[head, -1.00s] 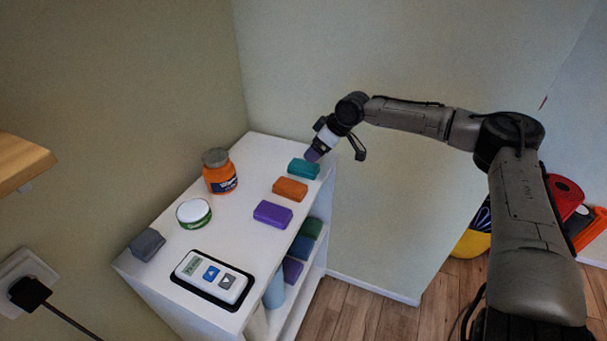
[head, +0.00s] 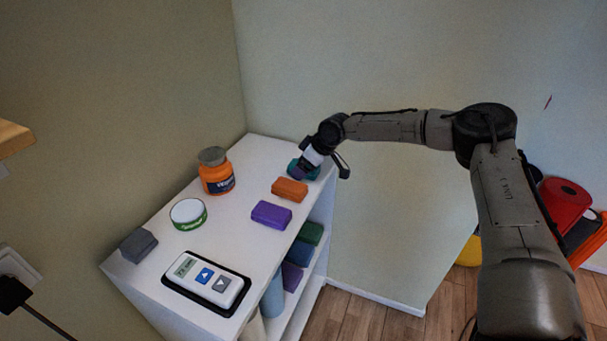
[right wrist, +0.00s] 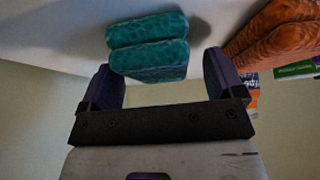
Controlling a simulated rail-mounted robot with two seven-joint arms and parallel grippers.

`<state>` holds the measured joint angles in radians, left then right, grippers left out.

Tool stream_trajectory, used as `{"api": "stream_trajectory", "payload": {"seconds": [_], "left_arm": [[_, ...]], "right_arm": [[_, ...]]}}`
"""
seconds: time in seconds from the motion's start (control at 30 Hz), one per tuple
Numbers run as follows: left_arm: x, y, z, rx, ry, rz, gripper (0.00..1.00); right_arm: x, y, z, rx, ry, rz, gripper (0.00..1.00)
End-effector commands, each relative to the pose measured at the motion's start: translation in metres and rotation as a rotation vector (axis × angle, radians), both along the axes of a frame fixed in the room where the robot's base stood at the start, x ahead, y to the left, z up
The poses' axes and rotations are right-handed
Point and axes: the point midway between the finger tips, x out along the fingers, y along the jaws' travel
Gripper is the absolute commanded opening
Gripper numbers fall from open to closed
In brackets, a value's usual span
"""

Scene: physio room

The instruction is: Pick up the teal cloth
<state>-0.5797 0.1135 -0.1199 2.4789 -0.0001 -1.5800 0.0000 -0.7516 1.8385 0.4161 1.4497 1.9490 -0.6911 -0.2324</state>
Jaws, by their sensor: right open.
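The teal cloth (head: 311,175) is a folded block on the far end of the white shelf top, partly hidden behind my right gripper (head: 303,171). In the right wrist view the teal cloth (right wrist: 150,48) shows its folded layers just beyond the fingertips and between their lines. My right gripper (right wrist: 164,78) is open, with one dark finger on each side and nothing held. I cannot tell whether the fingers touch the cloth. My left gripper is not in view.
An orange cloth (head: 289,189) and a purple cloth (head: 271,214) lie in a row nearer on the shelf unit (head: 232,217). An orange jar (head: 217,175), green-white tin (head: 188,213), grey block (head: 138,245) and remote-like device (head: 207,280) stand left and front. Walls close off the back and left.

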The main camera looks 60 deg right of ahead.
Motion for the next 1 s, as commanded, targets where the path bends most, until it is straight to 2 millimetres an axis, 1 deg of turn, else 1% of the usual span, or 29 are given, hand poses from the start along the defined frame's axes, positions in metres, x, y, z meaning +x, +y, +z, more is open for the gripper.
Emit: {"api": "stream_trajectory", "payload": {"seconds": [0.07,0.37,0.9,0.93,1.0], "left_arm": [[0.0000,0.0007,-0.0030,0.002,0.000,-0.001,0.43],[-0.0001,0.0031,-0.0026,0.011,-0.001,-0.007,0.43],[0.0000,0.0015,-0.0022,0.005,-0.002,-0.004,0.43],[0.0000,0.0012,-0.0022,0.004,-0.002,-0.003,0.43],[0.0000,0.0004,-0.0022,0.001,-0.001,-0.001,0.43]], "right_arm": [[0.0023,0.0005,-0.0046,0.000,0.000,0.000,0.88],[0.0035,0.0009,-0.0043,0.002,-0.001,0.000,0.88],[0.0032,0.0008,-0.0044,0.001,-0.001,-0.001,0.36],[0.0032,0.0008,-0.0044,0.001,-0.001,-0.001,0.34],[0.0033,0.0008,-0.0043,0.001,-0.001,-0.001,0.34]]}}
